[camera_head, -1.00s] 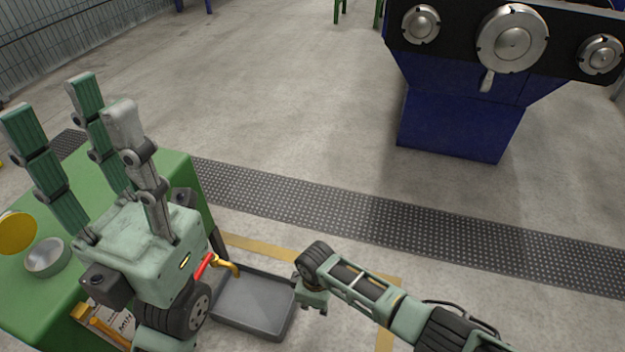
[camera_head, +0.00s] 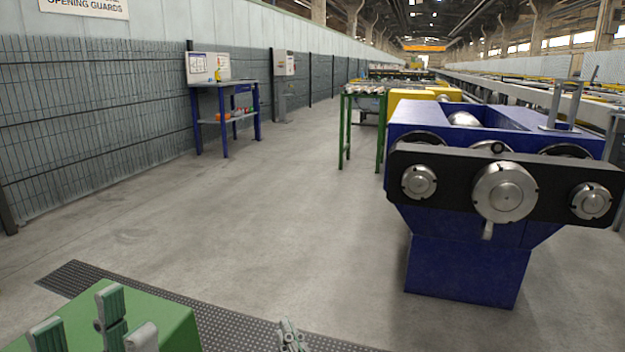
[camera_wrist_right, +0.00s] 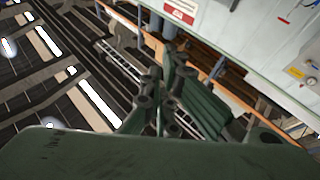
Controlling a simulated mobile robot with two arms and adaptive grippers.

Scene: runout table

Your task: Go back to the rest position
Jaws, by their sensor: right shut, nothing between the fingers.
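My left gripper (camera_head: 98,320) shows at the bottom left of the head view. Only its upper finger segments are in the picture, spread apart in front of a green table; its palm is below the frame. A small pale green and grey part of my right gripper (camera_head: 290,337) shows at the bottom edge of the head view, right of the table. In the right wrist view my right gripper (camera_wrist_right: 168,88) has its fingers drawn together with nothing between them.
The green table (camera_head: 165,312) is at the bottom left, beside a dark studded mat (camera_head: 72,280). A blue machine with round rollers (camera_head: 465,268) stands at the right. A blue workbench (camera_head: 225,120) stands by the mesh fence (camera_head: 90,140). The middle floor is clear.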

